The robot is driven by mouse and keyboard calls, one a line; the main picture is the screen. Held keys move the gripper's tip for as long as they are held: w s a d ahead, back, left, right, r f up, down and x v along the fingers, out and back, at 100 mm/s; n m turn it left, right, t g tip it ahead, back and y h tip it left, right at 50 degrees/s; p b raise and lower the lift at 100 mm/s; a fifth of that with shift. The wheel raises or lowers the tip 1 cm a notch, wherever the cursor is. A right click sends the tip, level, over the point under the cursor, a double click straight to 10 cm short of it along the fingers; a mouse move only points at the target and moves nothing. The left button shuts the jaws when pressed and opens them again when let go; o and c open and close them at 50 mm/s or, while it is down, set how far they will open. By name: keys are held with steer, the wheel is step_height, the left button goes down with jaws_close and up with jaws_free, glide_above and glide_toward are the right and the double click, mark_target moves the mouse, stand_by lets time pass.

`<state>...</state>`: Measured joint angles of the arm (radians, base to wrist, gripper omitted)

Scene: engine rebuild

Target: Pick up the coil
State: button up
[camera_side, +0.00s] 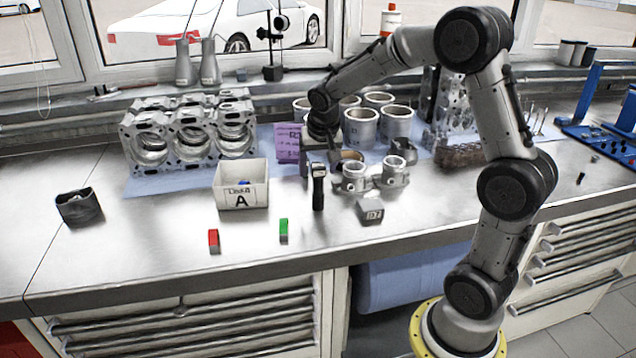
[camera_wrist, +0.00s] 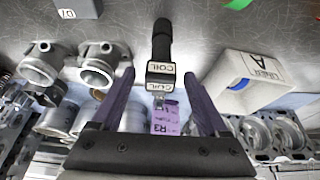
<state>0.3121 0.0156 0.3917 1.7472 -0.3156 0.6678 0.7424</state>
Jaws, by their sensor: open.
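The coil (camera_side: 318,190) is a black stick-shaped part with a wider head, standing upright on the steel bench in the side view. In the wrist view the coil (camera_wrist: 162,42) shows its black stem and two white "COIL" labels on its head. My gripper (camera_side: 320,158) is open and close to the coil's head. In the wrist view the two dark purple fingers of my gripper (camera_wrist: 160,76) lie left and right of the head, with gaps on both sides. I see no contact, and the exact depth between fingers and head is unclear.
A white bin marked A (camera_side: 241,195) stands left of the coil. Piston parts (camera_side: 357,177) and a grey block (camera_side: 370,212) stand close on its right. Cylinder liners (camera_side: 361,128) and a purple note (camera_side: 287,143) are behind. Red (camera_side: 214,241) and green (camera_side: 283,230) blocks lie in front.

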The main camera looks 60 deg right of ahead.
jaws_close()
stand_by(0.4)
steer(key=shift+r, duration=0.1)
